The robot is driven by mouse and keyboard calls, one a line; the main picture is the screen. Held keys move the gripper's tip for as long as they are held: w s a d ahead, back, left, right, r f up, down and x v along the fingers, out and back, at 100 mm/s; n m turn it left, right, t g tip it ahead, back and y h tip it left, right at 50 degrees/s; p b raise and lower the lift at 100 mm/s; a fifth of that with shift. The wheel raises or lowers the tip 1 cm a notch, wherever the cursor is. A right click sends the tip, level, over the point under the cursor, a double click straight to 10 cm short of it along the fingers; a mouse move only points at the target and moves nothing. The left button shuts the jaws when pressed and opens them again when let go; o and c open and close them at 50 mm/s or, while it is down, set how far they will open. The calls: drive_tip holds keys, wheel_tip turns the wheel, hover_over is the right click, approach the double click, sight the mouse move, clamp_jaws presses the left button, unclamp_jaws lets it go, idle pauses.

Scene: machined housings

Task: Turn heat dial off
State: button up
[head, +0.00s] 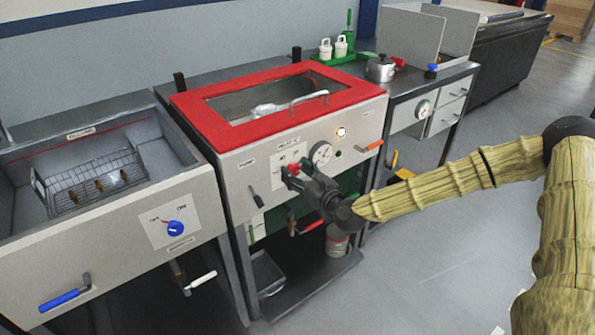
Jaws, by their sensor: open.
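The middle station (236,168) has a grey front with a small white plate, and a red knob (293,168) shows there, which appears to be the heat dial. My gripper (297,178) is open right at this red knob and partly covers it. I cannot tell whether the fingers touch the knob or lie around it. The knob's pointer and most of its markings are hidden or too small to read.
A round gauge (321,153) and a lit lamp (341,132) sit right of the plate. A red-framed lid (222,126) with a handle lies above. The left sink unit has a blue dial (175,228) and a wire basket (92,182). Floor at right is clear.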

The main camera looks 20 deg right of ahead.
drive_tip(key=shift+w, duration=0.2)
drive_tip(key=c, duration=1)
